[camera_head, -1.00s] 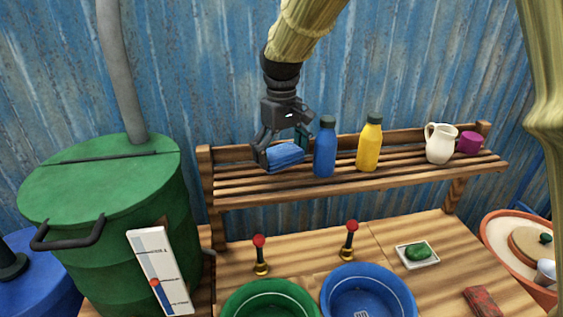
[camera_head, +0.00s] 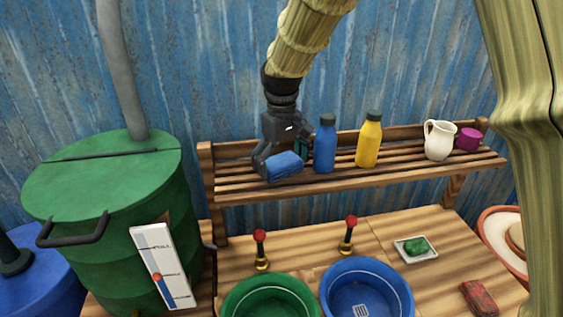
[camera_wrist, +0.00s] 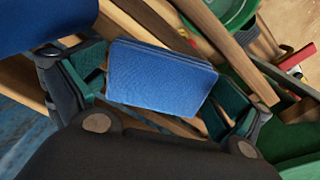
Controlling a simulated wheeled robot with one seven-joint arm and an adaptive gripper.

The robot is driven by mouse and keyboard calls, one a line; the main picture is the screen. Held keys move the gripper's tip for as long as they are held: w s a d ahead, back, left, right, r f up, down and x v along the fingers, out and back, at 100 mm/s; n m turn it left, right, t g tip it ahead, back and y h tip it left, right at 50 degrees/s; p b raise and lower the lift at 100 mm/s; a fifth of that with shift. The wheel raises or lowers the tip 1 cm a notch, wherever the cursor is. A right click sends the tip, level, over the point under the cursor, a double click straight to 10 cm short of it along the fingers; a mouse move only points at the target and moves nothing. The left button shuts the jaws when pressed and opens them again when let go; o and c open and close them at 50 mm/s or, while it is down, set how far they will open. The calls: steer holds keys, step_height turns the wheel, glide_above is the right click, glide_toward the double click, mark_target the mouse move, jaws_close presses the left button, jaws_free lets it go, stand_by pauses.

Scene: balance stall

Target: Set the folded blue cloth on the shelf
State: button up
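The folded blue cloth (camera_head: 285,167) is a small, thick pad at the left part of the wooden shelf (camera_head: 400,173). My gripper (camera_head: 281,163) points down over the shelf with its fingers on either side of the cloth. In the wrist view the cloth (camera_wrist: 160,77) lies between the teal finger pads of my gripper (camera_wrist: 160,90), which look closed against its ends. Shelf slats show just behind it. I cannot tell whether its underside touches the slats.
A blue bottle (camera_head: 325,145) stands close right of the cloth, then a yellow bottle (camera_head: 369,140), a cream jug (camera_head: 438,140) and a purple mug (camera_head: 468,139). A green barrel (camera_head: 110,190) is left of the shelf. Green (camera_head: 230,304) and blue (camera_head: 327,296) basins sit below.

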mark_target(281, 160)
steer(key=shift+r, duration=0.1)
step_height(281, 160, up, 12)
steer(key=b, duration=0.3)
stand_by(0.3)
steer(key=shift+r, duration=0.2)
